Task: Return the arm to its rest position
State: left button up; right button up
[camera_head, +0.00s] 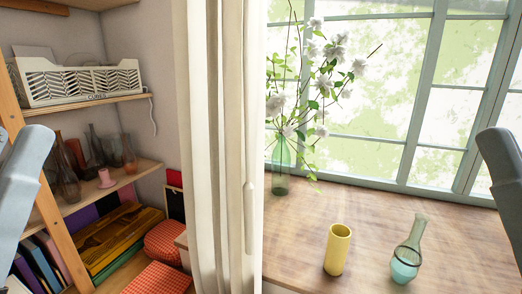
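My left arm (22,185) comes in at the left edge in front of the shelf; its gripper is out of the picture. My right arm (503,175) shows at the right edge in front of the window; its gripper is out of the picture too. Neither arm touches anything that I can see.
A yellow cup (338,249) and a teal glass vase (408,256) stand upright on the wooden table (450,225). A green bottle with white flowers (281,168) stands behind. A curtain (215,140) divides table and shelf. Dark vases (65,175) and a pink cup (105,177) stand on the shelf.

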notch_tip(320, 180, up, 29)
jog(key=p, duration=2.6)
